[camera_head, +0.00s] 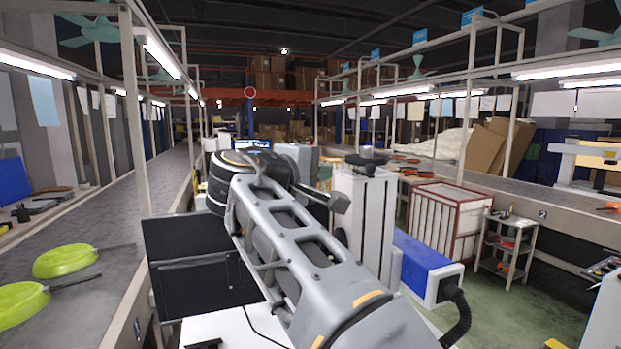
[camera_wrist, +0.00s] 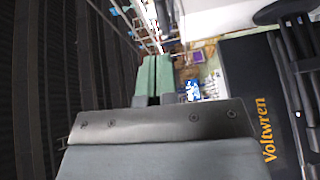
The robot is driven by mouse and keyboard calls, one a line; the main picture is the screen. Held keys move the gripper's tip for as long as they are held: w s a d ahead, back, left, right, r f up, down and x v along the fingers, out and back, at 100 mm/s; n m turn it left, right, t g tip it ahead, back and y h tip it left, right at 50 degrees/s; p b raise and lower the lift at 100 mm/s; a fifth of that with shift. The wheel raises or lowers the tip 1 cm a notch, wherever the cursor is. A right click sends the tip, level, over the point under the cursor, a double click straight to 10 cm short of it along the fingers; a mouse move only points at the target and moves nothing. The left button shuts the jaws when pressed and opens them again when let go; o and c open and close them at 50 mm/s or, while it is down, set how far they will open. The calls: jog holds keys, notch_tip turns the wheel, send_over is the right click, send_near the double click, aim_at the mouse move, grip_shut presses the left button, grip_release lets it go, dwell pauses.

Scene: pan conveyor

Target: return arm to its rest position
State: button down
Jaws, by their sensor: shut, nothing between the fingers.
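My arm (camera_head: 300,250) fills the middle of the head view, its grey links folded back over my own body. My gripper's fingers are hidden or too small to make out in the head view. In the wrist view my gripper (camera_wrist: 154,62) shows two green fingers pressed together, with nothing between them. The fingers point away from the camera toward a bright, cluttered part of the hall and touch nothing that I can see.
Two lime-green pans, a farther one (camera_head: 66,260) and a nearer one (camera_head: 18,300), lie on the left conveyor (camera_head: 105,285). A white post (camera_head: 138,120) stands beside my arm. A red-framed crate (camera_head: 445,220) and a small grey shelf (camera_head: 505,245) stand at right, with green floor (camera_head: 535,315) in front.

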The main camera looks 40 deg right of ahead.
jog(key=shift+v, duration=1.35)
jog(key=w+a+f+n+t+y, duration=0.1)
jog(key=w+a+f+y, duration=0.15)
jog(key=f, duration=0.45)
jog(key=w+a+f+y, duration=0.1)
jog(key=a+f+y, duration=0.1)
jog(key=f+y, duration=0.35)
jog(key=w+a+f+n+t+y, duration=0.1)
jog(key=a+f, duration=0.1)
jog(key=f, duration=0.6)
jog(key=s+a+f+m+g+y+p, duration=0.1)
jog(key=s+a+f+y, duration=0.3)
jog(key=f, duration=0.4)
jog(key=s+a+f+m+g+y+p, duration=0.1)
jog(key=s+a+f+y, duration=0.3)
jog(key=f, duration=0.5)
jog(key=shift+s+a+m+p, duration=0.45)
jog(key=shift+s+a+m, duration=0.3)
jog(key=shift+m, duration=0.15)
jog(key=shift+d+r, duration=0.1)
